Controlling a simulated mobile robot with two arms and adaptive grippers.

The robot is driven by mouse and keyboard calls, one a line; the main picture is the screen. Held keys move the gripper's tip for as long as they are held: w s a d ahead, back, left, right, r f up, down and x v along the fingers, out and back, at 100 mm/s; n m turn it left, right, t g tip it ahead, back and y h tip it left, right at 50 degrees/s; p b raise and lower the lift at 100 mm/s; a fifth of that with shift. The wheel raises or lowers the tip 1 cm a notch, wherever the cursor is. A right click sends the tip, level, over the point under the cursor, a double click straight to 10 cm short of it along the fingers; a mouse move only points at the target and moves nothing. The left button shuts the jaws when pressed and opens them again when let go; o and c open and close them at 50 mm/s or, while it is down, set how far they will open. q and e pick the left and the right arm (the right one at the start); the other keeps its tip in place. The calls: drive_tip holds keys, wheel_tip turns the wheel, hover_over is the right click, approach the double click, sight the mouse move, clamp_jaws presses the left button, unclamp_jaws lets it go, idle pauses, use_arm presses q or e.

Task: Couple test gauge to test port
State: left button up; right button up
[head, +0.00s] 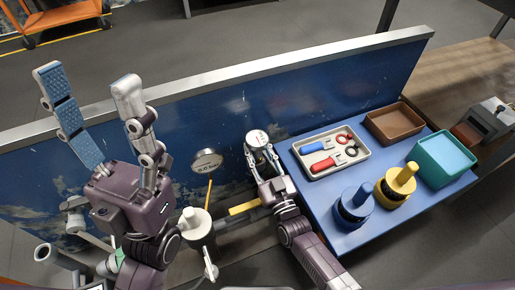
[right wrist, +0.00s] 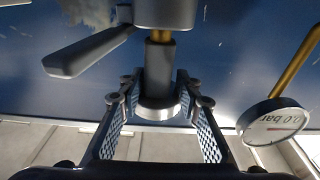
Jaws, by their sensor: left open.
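The test gauge (head: 257,138) has a round white face with a red mark and shows between the fingertips of my right gripper (head: 262,154). In the right wrist view, the fingers of my right gripper (right wrist: 160,105) stand on both sides of its grey body (right wrist: 158,75) and silver rim. A short brass piece (right wrist: 159,36) lies between it and the grey valve body of the test port (right wrist: 165,12). They are in line; I cannot tell whether they are locked. My left gripper (head: 98,100) is open and empty, raised at the left.
Another gauge (head: 207,161) reading 0.0 bar stands on a brass pipe left of my right gripper. A grey lever (right wrist: 88,51) projects from the valve. The blue table (head: 325,215) at right holds a tool tray (head: 304,162), bins and blue and yellow handled fittings.

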drive_tip(key=shift+o, duration=0.8)
drive_tip(key=v, duration=1.2)
